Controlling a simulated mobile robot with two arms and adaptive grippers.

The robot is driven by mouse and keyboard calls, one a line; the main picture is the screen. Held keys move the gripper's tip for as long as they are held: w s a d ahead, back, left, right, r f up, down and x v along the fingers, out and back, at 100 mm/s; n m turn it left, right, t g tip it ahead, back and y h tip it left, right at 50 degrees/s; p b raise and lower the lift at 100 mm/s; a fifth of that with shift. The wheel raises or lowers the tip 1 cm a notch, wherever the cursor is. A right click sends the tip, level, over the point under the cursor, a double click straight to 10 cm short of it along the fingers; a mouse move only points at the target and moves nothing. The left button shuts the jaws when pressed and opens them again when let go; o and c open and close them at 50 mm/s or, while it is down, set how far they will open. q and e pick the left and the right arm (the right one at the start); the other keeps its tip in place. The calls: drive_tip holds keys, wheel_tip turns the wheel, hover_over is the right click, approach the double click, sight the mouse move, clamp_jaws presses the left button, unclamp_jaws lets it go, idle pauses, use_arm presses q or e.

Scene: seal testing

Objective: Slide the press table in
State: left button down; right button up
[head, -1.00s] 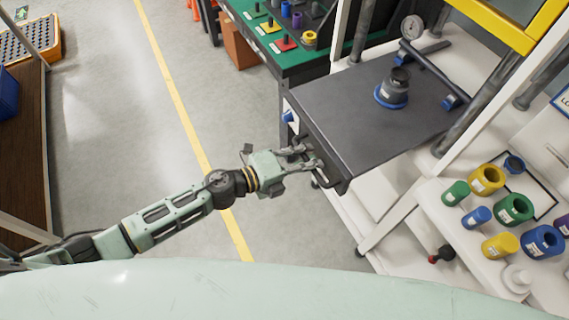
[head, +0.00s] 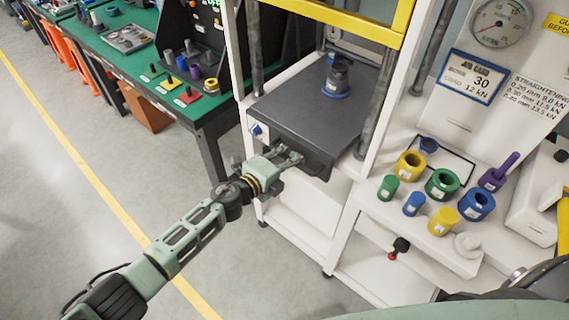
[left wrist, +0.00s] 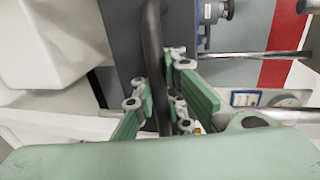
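The press table (head: 290,125) is a dark grey plate between the posts of a white press frame. Its front edge still juts out a little towards me. A grey cylindrical part with a blue ring (head: 336,82) stands upright on it near the back. My left gripper (head: 292,158) is at the handle on the table's front edge. In the left wrist view the dark handle bar (left wrist: 153,50) runs between the green fingers (left wrist: 160,103), which close in on both sides of it. My right gripper is not in view.
A white shelf (head: 378,207) at the right holds several coloured rings and cylinders. A green workbench (head: 165,75) with parts stands at the left. A yellow bar (head: 345,22) crosses the press above the table. The grey floor (head: 60,190) at the left is clear.

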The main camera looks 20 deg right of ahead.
use_arm(q)
drive_tip(key=shift+w+d+r, duration=0.2)
drive_tip(key=shift+w+r, duration=0.1)
drive_tip(key=shift+r, duration=0.1)
drive_tip(key=c, duration=2.2)
unclamp_jaws()
drive_tip(key=o, duration=0.4)
drive_tip(key=shift+s+a, duration=0.1)
drive_tip(key=shift+s, duration=0.05)
drive_tip(key=shift+o, duration=0.2)
drive_tip(key=shift+f, duration=0.15)
drive_tip(key=shift+f, duration=0.1)
drive_tip(key=shift+a, duration=0.1)
drive_tip(key=v, duration=1.2)
